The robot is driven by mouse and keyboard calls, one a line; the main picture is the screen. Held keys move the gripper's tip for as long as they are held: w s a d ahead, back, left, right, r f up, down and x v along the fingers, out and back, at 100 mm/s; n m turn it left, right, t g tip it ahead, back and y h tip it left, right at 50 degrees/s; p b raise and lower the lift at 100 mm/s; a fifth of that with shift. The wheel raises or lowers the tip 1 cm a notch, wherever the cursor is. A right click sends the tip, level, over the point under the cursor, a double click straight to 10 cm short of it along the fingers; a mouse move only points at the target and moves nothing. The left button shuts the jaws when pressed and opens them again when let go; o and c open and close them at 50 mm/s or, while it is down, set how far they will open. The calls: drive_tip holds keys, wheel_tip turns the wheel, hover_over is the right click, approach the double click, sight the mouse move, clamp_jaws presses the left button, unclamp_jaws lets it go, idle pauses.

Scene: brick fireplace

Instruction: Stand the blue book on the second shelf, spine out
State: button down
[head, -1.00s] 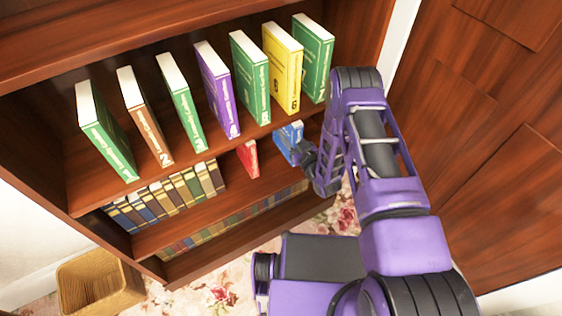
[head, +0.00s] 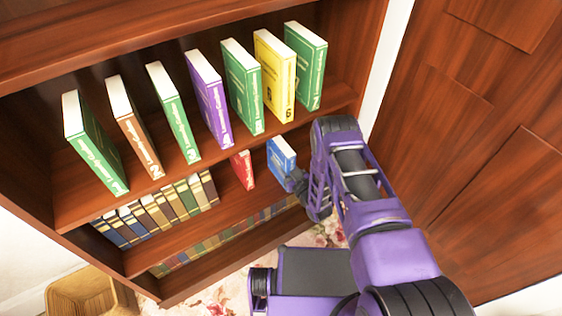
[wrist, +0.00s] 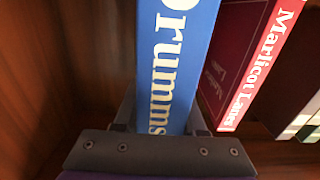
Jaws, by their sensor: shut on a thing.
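The blue book (head: 281,160) is at the right part of the second shelf (head: 225,205), below the shelf of numbered books. My gripper (head: 296,182) is shut on its lower part. In the wrist view, the blue book (wrist: 178,60) is upright between the fingers of my gripper (wrist: 160,122), with its lettered spine facing the camera. A red book (head: 243,170) stands on the same shelf to the left in the head view; it also shows in the wrist view (wrist: 262,65), just right of the blue book. I cannot tell whether the blue book's base touches the shelf.
Several coloured books, such as the yellow one (head: 274,78), stand on the shelf above. A row of old bound books (head: 155,210) fills the left of the second shelf. A wooden door (head: 470,130) is at right.

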drive_tip(key=shift+r, duration=0.1)
drive_tip(key=shift+c, duration=2.4)
unclamp_jaws()
drive_tip(key=shift+s+d, duration=0.1)
drive_tip(key=shift+s, duration=0.1)
drive_tip(key=p+v, duration=0.1)
drive_tip(key=v, duration=1)
drive_tip(key=shift+s+d+p, duration=0.2)
drive_tip(key=shift+p, duration=0.1)
